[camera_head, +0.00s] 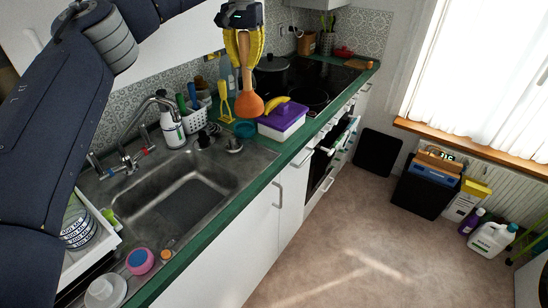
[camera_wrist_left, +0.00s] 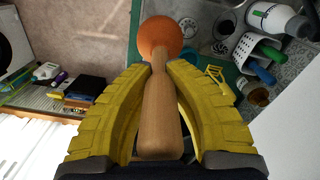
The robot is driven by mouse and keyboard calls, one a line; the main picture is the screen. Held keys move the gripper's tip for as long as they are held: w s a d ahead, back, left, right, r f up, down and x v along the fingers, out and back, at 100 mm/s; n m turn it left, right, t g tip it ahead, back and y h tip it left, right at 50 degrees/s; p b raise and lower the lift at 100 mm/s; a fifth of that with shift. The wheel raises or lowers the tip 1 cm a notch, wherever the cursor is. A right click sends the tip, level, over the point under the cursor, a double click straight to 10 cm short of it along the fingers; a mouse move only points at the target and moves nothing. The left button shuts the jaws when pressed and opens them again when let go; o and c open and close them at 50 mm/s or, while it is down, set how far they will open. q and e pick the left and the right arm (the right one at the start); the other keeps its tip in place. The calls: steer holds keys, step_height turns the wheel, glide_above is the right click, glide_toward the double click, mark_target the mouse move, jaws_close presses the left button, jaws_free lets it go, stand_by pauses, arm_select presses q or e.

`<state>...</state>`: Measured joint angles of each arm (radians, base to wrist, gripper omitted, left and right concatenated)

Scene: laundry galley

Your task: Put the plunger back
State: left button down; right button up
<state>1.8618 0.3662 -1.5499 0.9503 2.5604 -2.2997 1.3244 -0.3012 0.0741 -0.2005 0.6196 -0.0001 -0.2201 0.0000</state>
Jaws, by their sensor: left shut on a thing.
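The plunger (camera_head: 247,103) has a wooden handle and an orange rubber cup. My left gripper (camera_head: 243,50) has yellow padded fingers and is shut on the wooden handle, holding the plunger cup-down in the air. In the left wrist view the handle (camera_wrist_left: 160,115) lies between the two fingers, with the orange cup (camera_wrist_left: 167,38) at the far end. My right gripper is in neither view.
A steel sink (camera_head: 185,190) with a tap is set in the green-edged counter (camera_head: 255,185). A purple-lidded box (camera_head: 283,121) with a banana on it, a white utensil basket (camera_head: 194,119) and a hob (camera_head: 300,80) stand behind. Bottles (camera_head: 491,238) stand on the floor at right; the middle floor is clear.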

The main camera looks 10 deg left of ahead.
mark_target(248, 88)
arm_select(q)
steer(key=shift+w+f, duration=0.15)
steer(key=shift+f, duration=0.1)
step_height(248, 88, down, 20)
steer(key=shift+r, duration=0.2)
stand_by(0.4)
steer(key=shift+f, duration=0.1)
steer(key=c, duration=1.4)
jaws_free()
step_height(248, 88, up, 12)
steer(key=shift+r, duration=0.1)
